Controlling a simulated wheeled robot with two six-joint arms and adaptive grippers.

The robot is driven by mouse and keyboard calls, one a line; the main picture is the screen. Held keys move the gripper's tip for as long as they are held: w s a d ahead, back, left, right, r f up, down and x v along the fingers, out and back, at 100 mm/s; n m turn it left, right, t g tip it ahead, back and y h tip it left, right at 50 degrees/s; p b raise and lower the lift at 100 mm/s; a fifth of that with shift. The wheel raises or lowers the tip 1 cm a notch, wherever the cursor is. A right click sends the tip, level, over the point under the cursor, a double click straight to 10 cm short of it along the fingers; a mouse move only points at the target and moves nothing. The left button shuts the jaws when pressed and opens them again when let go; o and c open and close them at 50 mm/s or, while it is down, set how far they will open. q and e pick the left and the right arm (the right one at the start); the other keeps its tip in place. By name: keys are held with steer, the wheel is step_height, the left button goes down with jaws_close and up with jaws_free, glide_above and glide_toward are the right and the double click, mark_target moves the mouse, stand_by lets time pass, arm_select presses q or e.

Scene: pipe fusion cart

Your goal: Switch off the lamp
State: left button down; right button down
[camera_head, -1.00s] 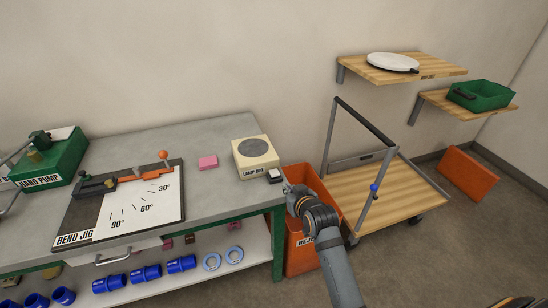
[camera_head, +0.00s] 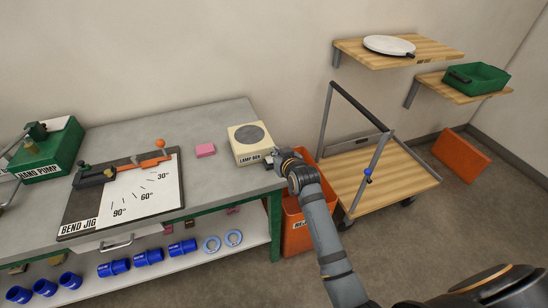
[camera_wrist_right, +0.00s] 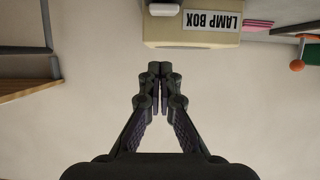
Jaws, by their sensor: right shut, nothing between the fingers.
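The cream lamp box (camera_head: 241,153) with a round grey disc on top stands at the right end of the grey bench. I cannot tell whether its lamp is lit. My right gripper (camera_head: 273,158) is at the box's front right corner and covers most of the small switch there. In the right wrist view the gripper (camera_wrist_right: 160,68) is shut and empty, its fingertips apart in the picture from the lamp box (camera_wrist_right: 185,36) and its white switch (camera_wrist_right: 163,8) at the top. Whether it touches the switch is unclear. My left gripper is not in view.
A pink block (camera_head: 205,150) lies left of the lamp box, and the bend jig (camera_head: 105,220) is farther left. An orange bin (camera_head: 297,238) stands below my right arm. A wooden cart (camera_head: 385,192) is to the right.

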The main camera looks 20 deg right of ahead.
mark_target(271, 159)
steer(key=x, duration=0.3)
steer(key=shift+w+f, duration=0.1)
steer(key=shift+f, duration=0.15)
steer(key=f, duration=0.1)
steer(key=f+p, duration=0.1)
steer(key=shift+s+f, duration=0.25)
steer(key=shift+s, duration=0.05)
steer(key=shift+s+f, duration=0.15)
steer(key=shift+f, duration=0.35)
steer(key=shift+f, duration=0.1)
